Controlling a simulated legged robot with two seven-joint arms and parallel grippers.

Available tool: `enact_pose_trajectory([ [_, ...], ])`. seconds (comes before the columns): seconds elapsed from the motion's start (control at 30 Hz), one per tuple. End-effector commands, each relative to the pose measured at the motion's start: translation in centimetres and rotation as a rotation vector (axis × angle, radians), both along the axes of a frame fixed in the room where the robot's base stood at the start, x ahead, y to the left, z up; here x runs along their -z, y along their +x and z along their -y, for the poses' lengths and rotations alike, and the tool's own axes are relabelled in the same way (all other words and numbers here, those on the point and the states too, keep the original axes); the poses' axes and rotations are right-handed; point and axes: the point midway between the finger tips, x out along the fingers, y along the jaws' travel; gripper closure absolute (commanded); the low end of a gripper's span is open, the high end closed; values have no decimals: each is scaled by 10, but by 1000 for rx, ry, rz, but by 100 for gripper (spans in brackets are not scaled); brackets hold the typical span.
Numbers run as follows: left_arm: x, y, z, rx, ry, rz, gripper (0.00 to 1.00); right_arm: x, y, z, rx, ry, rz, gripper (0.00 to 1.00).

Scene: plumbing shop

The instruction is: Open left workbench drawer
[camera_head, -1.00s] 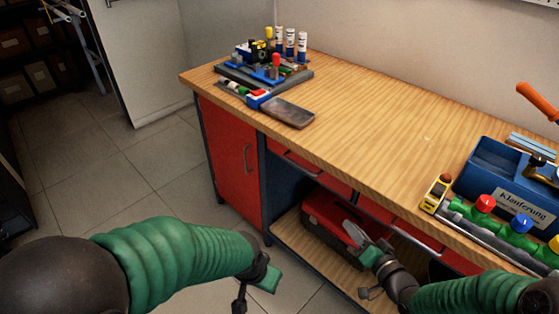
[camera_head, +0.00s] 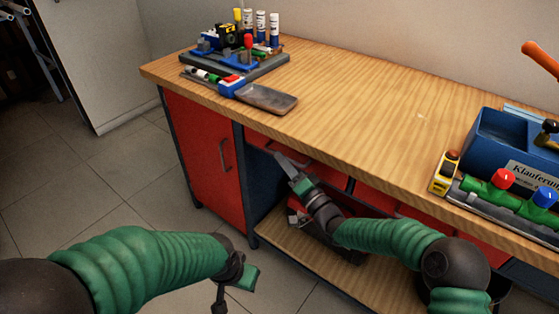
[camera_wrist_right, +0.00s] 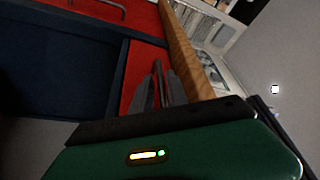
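The workbench's left drawer is a red front (camera_head: 320,172) just under the tabletop, right of the red cabinet door. My right gripper (camera_head: 284,164) is in front of it and covers its handle in the head view. In the right wrist view the red drawer front (camera_wrist_right: 147,62) lies beyond the gripper fingers (camera_wrist_right: 158,92). A thin grey bar, perhaps the handle, shows between the fingers; whether they touch it or grip it is unclear. The drawer looks closed. My left gripper (camera_head: 240,280) hangs low over the floor, away from the bench; its fingers are unclear.
The wooden tabletop (camera_head: 370,130) overhangs the drawers. The cabinet door (camera_head: 205,160) has its own handle (camera_head: 225,154). A red toolbox (camera_head: 340,243) sits on the lower shelf (camera_head: 300,250) beneath my right arm. A blue box (camera_head: 500,145) and fittings stand on top. Floor at left is clear.

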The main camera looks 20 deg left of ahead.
Motion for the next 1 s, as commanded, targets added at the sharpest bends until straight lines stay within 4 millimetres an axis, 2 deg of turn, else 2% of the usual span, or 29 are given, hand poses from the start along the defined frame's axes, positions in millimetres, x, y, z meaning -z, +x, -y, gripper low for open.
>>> enact_pose_trajectory([
  [0.17,6,0,0,1,0,0,64,-3,13,-13,1,2,1,81],
  [0.43,6,0,0,1,0,0,64,-4,15,-17,1,-1,-1,81],
  [0.6,6,0,0,1,0,0,64,-4,15,-17,1,-1,-1,100],
  [1.0,6,0,0,1,0,0,64,-2,15,-17,1,-3,-4,100],
])
